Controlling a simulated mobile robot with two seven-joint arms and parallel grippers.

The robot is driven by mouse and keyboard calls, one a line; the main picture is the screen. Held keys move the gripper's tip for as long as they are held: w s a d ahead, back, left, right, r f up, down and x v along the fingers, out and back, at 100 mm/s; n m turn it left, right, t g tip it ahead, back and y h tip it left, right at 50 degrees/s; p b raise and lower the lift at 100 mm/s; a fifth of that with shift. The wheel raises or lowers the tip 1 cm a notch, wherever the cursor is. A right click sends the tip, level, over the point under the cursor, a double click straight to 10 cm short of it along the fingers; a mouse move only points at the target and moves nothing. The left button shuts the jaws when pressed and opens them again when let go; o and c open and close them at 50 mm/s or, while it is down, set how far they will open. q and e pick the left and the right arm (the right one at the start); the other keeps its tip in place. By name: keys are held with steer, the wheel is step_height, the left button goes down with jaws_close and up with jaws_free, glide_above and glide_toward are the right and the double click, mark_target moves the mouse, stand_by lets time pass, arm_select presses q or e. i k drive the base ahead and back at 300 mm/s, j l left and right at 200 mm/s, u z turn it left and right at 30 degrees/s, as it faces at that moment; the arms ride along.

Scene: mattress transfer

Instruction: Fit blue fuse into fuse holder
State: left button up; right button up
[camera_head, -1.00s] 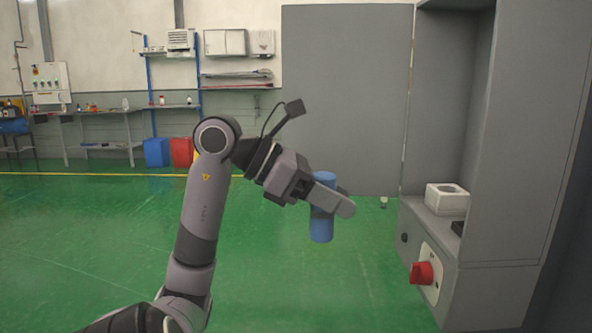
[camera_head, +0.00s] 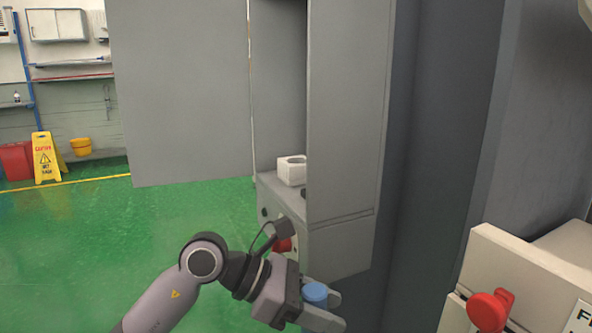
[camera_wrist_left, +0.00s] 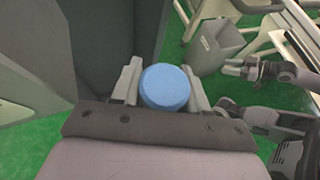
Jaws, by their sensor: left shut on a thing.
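My left gripper (camera_head: 325,308) is shut on the blue fuse (camera_head: 315,291), a blue cylinder, low in the middle of the head view. In the left wrist view the fuse's round blue top (camera_wrist_left: 165,87) shows between the two fingers. A white block with a round opening (camera_head: 291,170), which looks like the fuse holder, stands on the ledge inside the grey cabinet, farther off and above the gripper in the picture. The gripper and fuse are apart from it. An arm at the right of the left wrist view ends in what seems my right gripper (camera_wrist_left: 236,68); its jaws are unclear.
The cabinet's grey side wall (camera_head: 345,130) partly hides its inside. An open grey door (camera_head: 180,95) stands to its left. A beige machine with a red knob (camera_head: 488,310) is close at right. A yellow caution sign (camera_head: 45,158) stands far left. Green floor is clear at left.

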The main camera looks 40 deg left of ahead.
mark_target(297, 175)
steer(key=l+u, duration=0.15)
steer(key=u, duration=0.25)
steer(key=l+u, duration=0.15)
steer(key=u, duration=0.25)
